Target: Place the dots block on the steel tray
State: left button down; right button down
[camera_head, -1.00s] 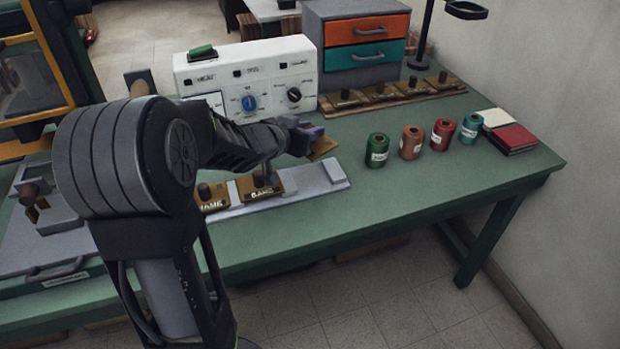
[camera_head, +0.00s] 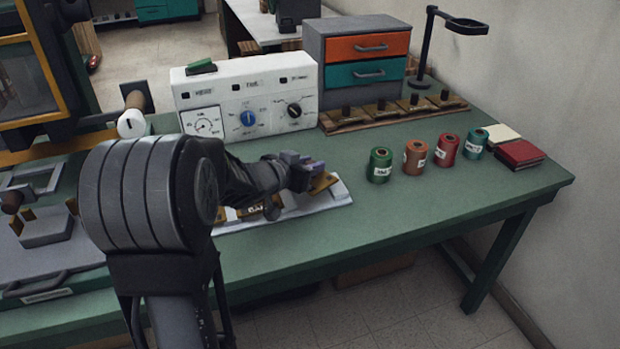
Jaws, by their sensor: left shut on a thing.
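The steel tray (camera_head: 338,196) is a long pale metal strip on the green table, partly hidden behind my left arm. Brass-coloured blocks (camera_head: 254,212) stand on its left and middle parts; their lettering is hard to read now. My left gripper (camera_head: 313,177) is shut on a brass-coloured block (camera_head: 324,184), held tilted at the tray's right part. Its face cannot be read, so I cannot confirm that it is the dots block. Whether it touches the tray is unclear. My right gripper is out of view.
A wooden rack (camera_head: 330,124) with several knobbed blocks stands behind. A white control box (camera_head: 245,98) and a drawer unit (camera_head: 362,62) are at the back. Several thread spools, such as the green one (camera_head: 379,166), stand right of the tray. The table's front right is clear.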

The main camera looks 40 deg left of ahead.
pick_arm(q)
notch_tip(320, 180, down, 4)
jog(key=shift+r+b, duration=0.15)
jog(key=shift+b, duration=1.05)
jog(key=shift+r, duration=0.15)
jog(key=c, duration=1.2)
grip_release()
jog(key=shift+o, duration=0.2)
